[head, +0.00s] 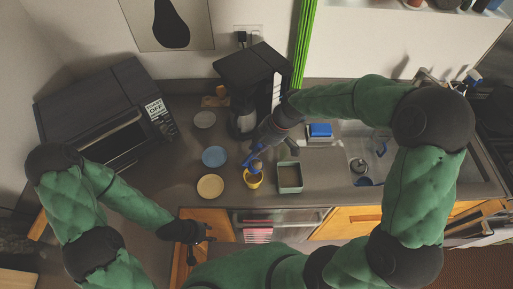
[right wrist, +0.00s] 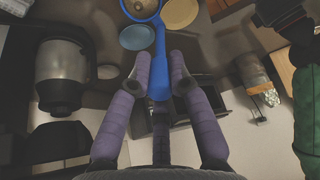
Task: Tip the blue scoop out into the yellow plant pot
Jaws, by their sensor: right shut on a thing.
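The blue scoop (head: 256,164) is over the yellow plant pot (head: 253,181) in the head view. My right gripper (head: 261,149) is shut on its handle. In the right wrist view the scoop's blue handle (right wrist: 160,58) runs up between my right gripper's fingers (right wrist: 160,72). Its bowl, at the top edge and partly cut off, holds something tan. Whether the scoop touches the pot, I cannot tell. My left gripper (head: 207,235) is empty near the counter's front edge, with its fingers apart.
Grey (head: 204,119), blue (head: 214,156) and yellow (head: 210,187) plates lie left of the pot. A grey-green square container (head: 289,178) stands close right of it.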

